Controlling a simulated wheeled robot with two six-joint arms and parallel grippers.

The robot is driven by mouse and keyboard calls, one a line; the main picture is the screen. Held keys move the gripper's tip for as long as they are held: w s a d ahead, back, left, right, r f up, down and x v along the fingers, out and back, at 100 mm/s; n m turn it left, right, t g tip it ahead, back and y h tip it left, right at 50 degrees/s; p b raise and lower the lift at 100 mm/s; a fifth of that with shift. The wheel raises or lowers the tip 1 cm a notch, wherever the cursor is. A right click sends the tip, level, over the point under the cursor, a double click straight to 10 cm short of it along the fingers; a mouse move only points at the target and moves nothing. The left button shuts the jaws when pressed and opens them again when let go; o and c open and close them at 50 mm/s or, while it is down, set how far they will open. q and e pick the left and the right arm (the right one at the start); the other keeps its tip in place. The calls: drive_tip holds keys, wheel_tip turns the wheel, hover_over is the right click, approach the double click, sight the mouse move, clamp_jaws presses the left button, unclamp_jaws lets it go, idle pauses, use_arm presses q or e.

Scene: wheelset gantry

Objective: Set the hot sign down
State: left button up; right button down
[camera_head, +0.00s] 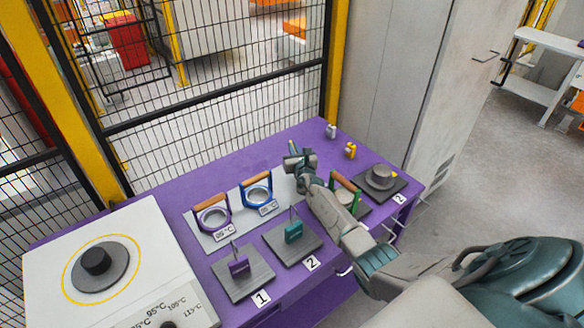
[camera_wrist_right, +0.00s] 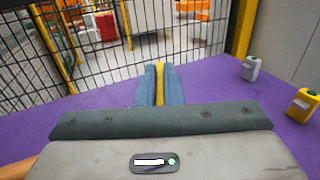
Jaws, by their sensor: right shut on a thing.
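My right gripper (camera_head: 293,148) is over the back middle of the purple table (camera_head: 240,165), behind the tools. In the right wrist view its two blue-grey fingers (camera_wrist_right: 159,80) are shut on a narrow yellow piece, the hot sign (camera_wrist_right: 160,85), seen edge-on. Its face and lettering cannot be read, and the fingers hide much of it. Whether its lower edge touches the table cannot be told. My left gripper is not in view.
A white heater (camera_head: 150,262) stands at the left. Handled rings, purple (camera_head: 204,221) and blue (camera_head: 250,197), sit on a pale plate. Dark pads (camera_head: 245,280) are in front. Grey (camera_head: 331,131) and yellow (camera_head: 350,151) small items stand back right. A mesh fence (camera_head: 220,110) runs behind.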

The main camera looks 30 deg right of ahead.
drive_tip(key=shift+f, duration=1.05)
drive_tip(key=f+b, duration=0.2)
drive_tip(key=f, duration=0.2)
drive_tip(key=shift+w+f, duration=0.2)
drive_tip(key=shift+d, duration=0.1)
drive_tip(key=shift+f, duration=0.1)
drive_tip(key=c, duration=1.6)
unclamp_jaws()
drive_tip(key=shift+o, duration=0.2)
drive_tip(key=shift+s+r, duration=0.1)
drive_tip(key=shift+r, duration=0.15)
use_arm(q)
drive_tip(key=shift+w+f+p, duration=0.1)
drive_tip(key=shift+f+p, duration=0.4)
drive_tip(key=shift+p, duration=0.35)
use_arm(e)
drive_tip(key=v, duration=0.7)
drive_tip(key=shift+s, duration=0.2)
